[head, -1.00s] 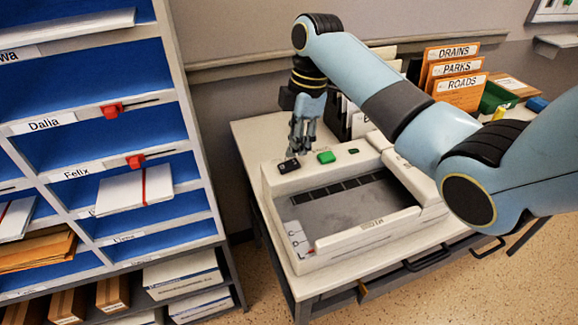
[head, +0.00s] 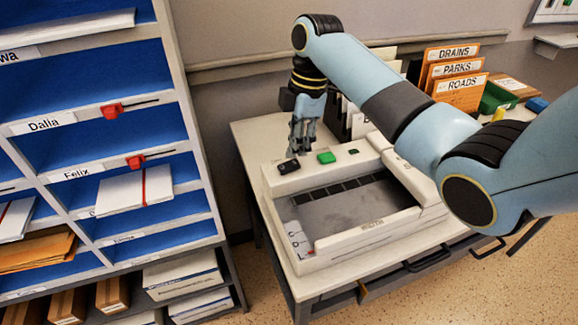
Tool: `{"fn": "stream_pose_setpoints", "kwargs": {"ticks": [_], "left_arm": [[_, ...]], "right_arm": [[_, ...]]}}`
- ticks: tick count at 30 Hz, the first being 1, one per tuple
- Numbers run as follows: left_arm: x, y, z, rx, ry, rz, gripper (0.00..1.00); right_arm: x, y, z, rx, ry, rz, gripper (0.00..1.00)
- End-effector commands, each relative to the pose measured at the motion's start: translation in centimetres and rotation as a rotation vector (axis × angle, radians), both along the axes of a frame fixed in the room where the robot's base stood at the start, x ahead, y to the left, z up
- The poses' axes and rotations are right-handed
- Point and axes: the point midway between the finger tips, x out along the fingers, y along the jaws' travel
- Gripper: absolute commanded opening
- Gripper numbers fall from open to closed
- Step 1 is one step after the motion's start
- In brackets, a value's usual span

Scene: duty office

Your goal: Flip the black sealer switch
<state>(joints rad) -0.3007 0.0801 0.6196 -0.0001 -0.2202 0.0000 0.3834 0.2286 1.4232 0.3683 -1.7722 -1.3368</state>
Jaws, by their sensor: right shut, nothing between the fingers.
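The white sealer (head: 345,245) stands on a light table, with a grey bed on top. The black switch (head: 288,166) sits at the back left of its top, left of a green button (head: 326,158). My right gripper (head: 298,152) points down just above and behind the black switch, close to it. Its fingers are together with nothing between them. I cannot tell whether the fingertips touch the switch. My left gripper is not in view.
A shelf unit (head: 209,150) with blue compartments, red sliders and papers stands at the left. Orange folders (head: 460,90) and a green tray (head: 497,97) stand at the back right. A wall closes the back.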

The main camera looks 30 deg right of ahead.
Motion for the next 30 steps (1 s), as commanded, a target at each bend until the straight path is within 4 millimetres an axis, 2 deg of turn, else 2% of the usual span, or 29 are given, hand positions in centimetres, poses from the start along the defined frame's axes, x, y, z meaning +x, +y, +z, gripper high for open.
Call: {"fn": "stream_pose_setpoints", "kwargs": {"ticks": [30], "left_arm": [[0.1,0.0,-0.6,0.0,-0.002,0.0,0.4]], "right_arm": [[0.0,0.0,-1.5,0.0,0.0,0.0,0.0]]}}
